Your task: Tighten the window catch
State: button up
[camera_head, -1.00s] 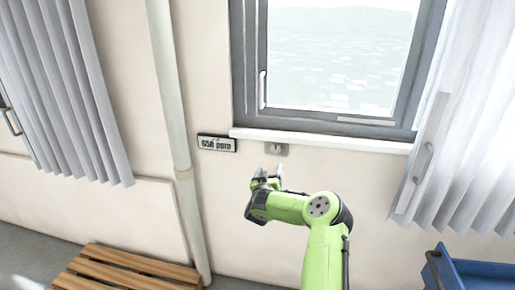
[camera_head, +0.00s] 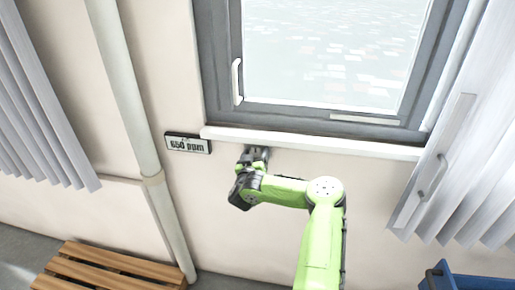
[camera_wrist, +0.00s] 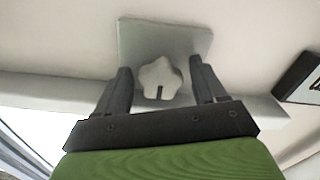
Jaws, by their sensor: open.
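The window catch shows in the wrist view as a pale grey lobed knob (camera_wrist: 160,76) with a dark slot, on a square metal plate (camera_wrist: 140,36) fixed to the wall. My gripper (camera_wrist: 161,84) is open, with one dark finger on each side of the knob. Gaps show between the fingers and the knob, and I cannot tell the depth between them. In the head view my gripper (camera_head: 257,153) is just under the window sill (camera_head: 320,143), and it hides the knob there. The grey-framed window (camera_head: 330,60) is above, with a white handle (camera_head: 237,80) at its left side.
A "650 ppm" display (camera_head: 188,143) is on the wall left of my gripper. A vertical pipe (camera_head: 125,85) runs further left. A slatted wooden bench (camera_head: 110,268) stands lower left, a blue crate (camera_head: 450,280) lower right. Blinds (camera_head: 480,150) hang at the right.

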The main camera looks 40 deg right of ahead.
jog(key=shift+s+a+r, duration=0.15)
jog(key=shift+a, duration=0.05)
jog(key=shift+c, duration=0.7)
jog(key=c, duration=0.9)
